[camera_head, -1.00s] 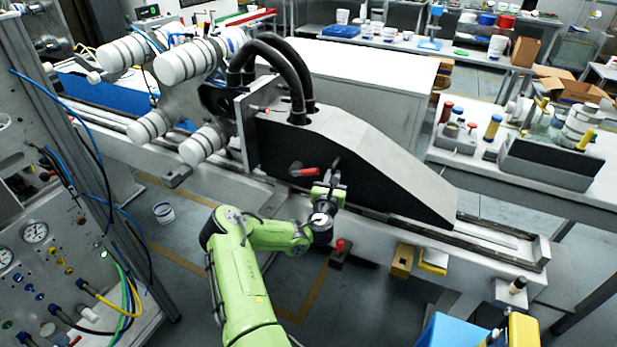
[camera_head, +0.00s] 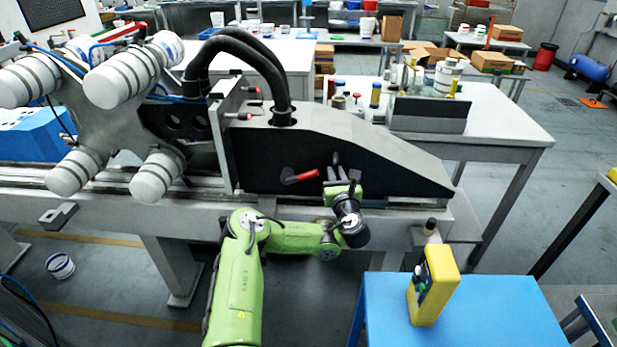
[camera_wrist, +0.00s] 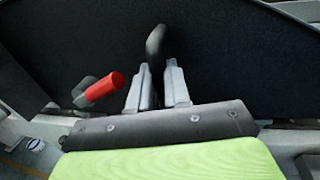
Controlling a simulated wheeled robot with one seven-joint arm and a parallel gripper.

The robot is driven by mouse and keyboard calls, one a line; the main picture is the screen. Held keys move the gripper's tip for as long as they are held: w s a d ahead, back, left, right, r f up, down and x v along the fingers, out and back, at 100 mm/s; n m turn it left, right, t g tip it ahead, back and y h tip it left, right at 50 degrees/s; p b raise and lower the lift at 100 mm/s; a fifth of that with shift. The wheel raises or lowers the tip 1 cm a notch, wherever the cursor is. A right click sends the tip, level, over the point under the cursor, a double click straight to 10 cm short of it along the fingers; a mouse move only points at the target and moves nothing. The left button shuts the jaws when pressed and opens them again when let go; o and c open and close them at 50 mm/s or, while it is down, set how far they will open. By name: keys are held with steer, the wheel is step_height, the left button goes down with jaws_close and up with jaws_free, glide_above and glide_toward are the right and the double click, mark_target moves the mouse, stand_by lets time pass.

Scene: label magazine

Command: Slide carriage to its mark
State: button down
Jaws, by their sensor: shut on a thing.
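The carriage (camera_head: 385,165) is a black-sided body with a grey sloping top, sitting on a long rail (camera_head: 105,190). Its nose is close to the rail's right end in the head view. My gripper (camera_head: 338,178) is at the carriage's front side. In the wrist view my gripper (camera_wrist: 156,88) has its two grey fingers on either side of a dark upright handle (camera_wrist: 155,43), shut on it. The handle's lower part is hidden between the fingers. A red-gripped lever (camera_head: 300,176) sticks out just left of my gripper; it also shows in the wrist view (camera_wrist: 104,87). I cannot make out the mark.
White rolls (camera_head: 122,76) on a grey frame and black hoses (camera_head: 240,60) are at the carriage's left end. A blue table (camera_head: 490,300) with a yellow box (camera_head: 433,285) stands at front right. A white bucket (camera_head: 60,266) is on the floor at left.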

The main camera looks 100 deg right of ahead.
glide_toward(398, 164)
steer(key=d, duration=0.5)
steer(key=shift+d+f+b, duration=0.15)
steer(key=shift+f+b, duration=0.05)
steer(key=shift+b, duration=0.1)
steer(key=shift+w+r, duration=0.15)
steer(key=shift+r, duration=0.1)
steer(key=c, duration=1.5)
jaws_free()
steer(key=o, duration=0.4)
steer(key=shift+w+d+f, duration=0.1)
steer(key=shift+d+f, duration=0.15)
steer(key=shift+d, duration=0.05)
steer(key=shift+c, duration=0.2)
steer(key=shift+a, duration=0.15)
steer(key=shift+a+r, duration=0.1)
steer(key=shift+r, duration=0.1)
step_height(398, 164, up, 10)
steer(key=p, duration=0.1)
steer(key=shift+p, duration=0.4)
steer(key=shift+f, duration=0.2)
